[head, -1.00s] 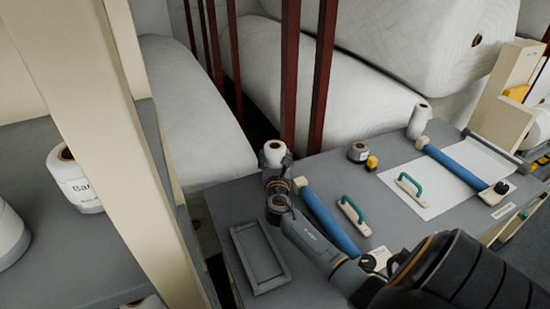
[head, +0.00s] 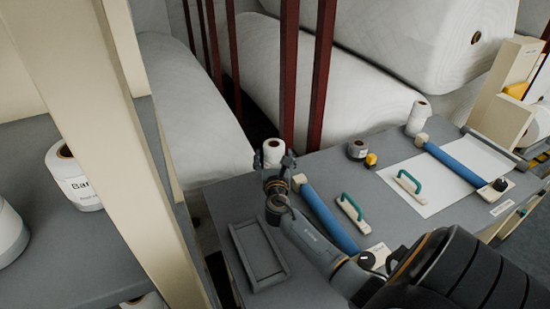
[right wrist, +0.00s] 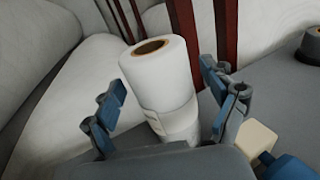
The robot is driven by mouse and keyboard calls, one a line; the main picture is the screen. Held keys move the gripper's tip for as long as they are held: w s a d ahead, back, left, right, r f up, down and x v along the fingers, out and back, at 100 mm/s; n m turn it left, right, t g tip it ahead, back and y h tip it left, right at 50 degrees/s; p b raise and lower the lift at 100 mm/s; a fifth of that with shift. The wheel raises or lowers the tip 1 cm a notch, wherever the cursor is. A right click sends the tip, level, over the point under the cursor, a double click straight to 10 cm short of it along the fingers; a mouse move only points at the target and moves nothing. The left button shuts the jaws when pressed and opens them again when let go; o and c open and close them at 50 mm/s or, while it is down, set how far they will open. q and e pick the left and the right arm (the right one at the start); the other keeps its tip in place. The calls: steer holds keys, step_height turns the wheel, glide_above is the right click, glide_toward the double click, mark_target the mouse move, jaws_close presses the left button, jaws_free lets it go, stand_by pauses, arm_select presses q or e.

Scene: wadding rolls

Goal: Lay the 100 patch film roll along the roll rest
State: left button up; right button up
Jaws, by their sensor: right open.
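A white roll (head: 273,151) with a brown core stands upright at the far left of the grey worktop. It also shows in the right wrist view (right wrist: 160,75), with a pale label band low on its side whose print I cannot read. My right gripper (head: 273,163) is open, with one finger on each side of this roll; gaps show between the fingers and the roll in the wrist view (right wrist: 165,92). A shallow grey rectangular frame (head: 237,243), possibly the roll rest, lies empty on the worktop nearer me. My left gripper is out of view.
Blue bars (head: 330,216) with end blocks, teal-handled tools (head: 350,207), a small dark-sided roll (head: 356,150), a yellow item (head: 370,160) and another white roll (head: 418,117) stand on the worktop (head: 310,170). A cream post (head: 105,130) and shelf (head: 50,235) stand left.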

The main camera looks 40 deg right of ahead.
steer(key=b+v, duration=0.1)
steer(key=v, duration=1)
steer(key=shift+s, duration=0.1)
